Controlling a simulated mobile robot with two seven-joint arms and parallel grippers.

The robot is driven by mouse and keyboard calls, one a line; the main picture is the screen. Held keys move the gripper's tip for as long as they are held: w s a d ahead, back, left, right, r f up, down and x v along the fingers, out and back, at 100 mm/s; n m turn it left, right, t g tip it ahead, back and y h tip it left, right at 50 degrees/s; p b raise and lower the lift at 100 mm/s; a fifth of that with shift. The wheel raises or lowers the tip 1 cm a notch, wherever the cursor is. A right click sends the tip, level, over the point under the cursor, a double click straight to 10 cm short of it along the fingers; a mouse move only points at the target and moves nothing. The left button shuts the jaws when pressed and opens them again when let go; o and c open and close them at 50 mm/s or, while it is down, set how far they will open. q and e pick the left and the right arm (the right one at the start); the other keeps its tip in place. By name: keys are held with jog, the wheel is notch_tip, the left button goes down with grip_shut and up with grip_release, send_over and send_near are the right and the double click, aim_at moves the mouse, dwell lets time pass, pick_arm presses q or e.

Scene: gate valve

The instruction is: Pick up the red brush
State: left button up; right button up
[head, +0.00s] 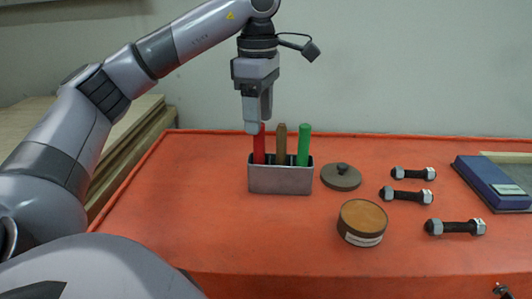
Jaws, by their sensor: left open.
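The red brush (259,146) stands upright in a grey metal holder (281,181) on the orange table; only its handle shows above the rim. My left gripper (257,127) points straight down over the red brush, with its fingers at the top of the handle. It is open. One finger hides part of the handle top, and I cannot tell whether the fingers touch it. A brown handle (281,143) and a green handle (304,144) stand to its right in the same holder. My right gripper is not in view.
Several bolts with nuts (408,195) and a blue box (490,184) lie farther right. The orange table (180,190) is clear left of the holder. A wall stands behind.

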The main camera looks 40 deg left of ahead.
aim_at(259, 145)
pick_arm(q)
notch_tip(259, 145, down, 2)
jog(key=shift+f+b, duration=0.25)
jog(key=shift+b, duration=0.3)
jog(key=shift+s+f, duration=0.1)
jog(key=shift+f, duration=2.2)
grip_shut()
